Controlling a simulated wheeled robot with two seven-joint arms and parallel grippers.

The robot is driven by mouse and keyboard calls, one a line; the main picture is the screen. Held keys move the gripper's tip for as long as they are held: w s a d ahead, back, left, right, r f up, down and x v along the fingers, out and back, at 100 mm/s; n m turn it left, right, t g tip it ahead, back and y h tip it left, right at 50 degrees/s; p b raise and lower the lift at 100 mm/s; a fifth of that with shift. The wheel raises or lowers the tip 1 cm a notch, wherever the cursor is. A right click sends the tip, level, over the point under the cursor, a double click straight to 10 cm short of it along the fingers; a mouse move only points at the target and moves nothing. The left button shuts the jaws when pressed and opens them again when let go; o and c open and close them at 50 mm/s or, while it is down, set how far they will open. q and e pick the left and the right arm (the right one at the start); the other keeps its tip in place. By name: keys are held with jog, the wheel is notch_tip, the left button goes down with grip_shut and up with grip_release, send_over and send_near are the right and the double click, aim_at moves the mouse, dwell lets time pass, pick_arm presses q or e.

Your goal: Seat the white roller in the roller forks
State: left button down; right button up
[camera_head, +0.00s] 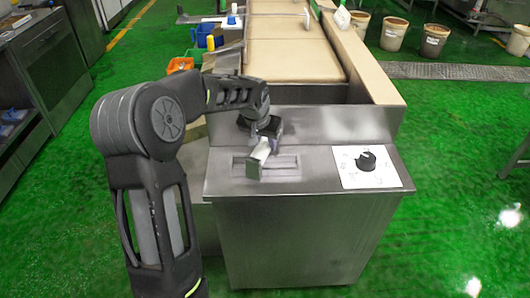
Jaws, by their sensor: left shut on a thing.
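My left gripper (262,150) reaches in from the left and points down over the steel machine top. It is shut on a small pale piece, which looks like the white roller (262,148); my wrist partly hides it and its ends are hard to make out. Under and beside the gripper is a rectangular slotted recess (285,167) in the steel top. The roller forks cannot be told apart clearly there. Whether the roller touches the recess cannot be told. My right gripper is not in view.
A black rotary knob (365,161) on a white plate sits right of the recess. A beige conveyor (290,50) runs away behind a raised steel wall. Blue and orange bins (180,65) stand left of it. Several buckets (394,33) stand on the green floor at right.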

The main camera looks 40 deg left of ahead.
pick_arm(q)
notch_tip(320, 180, down, 4)
jog(key=shift+r+p, duration=0.1)
jog(key=shift+p, duration=0.2)
jog(key=shift+f, duration=0.3)
jog(key=shift+f, duration=0.1)
jog(key=c, duration=1)
grip_release()
jog(key=shift+o, duration=0.2)
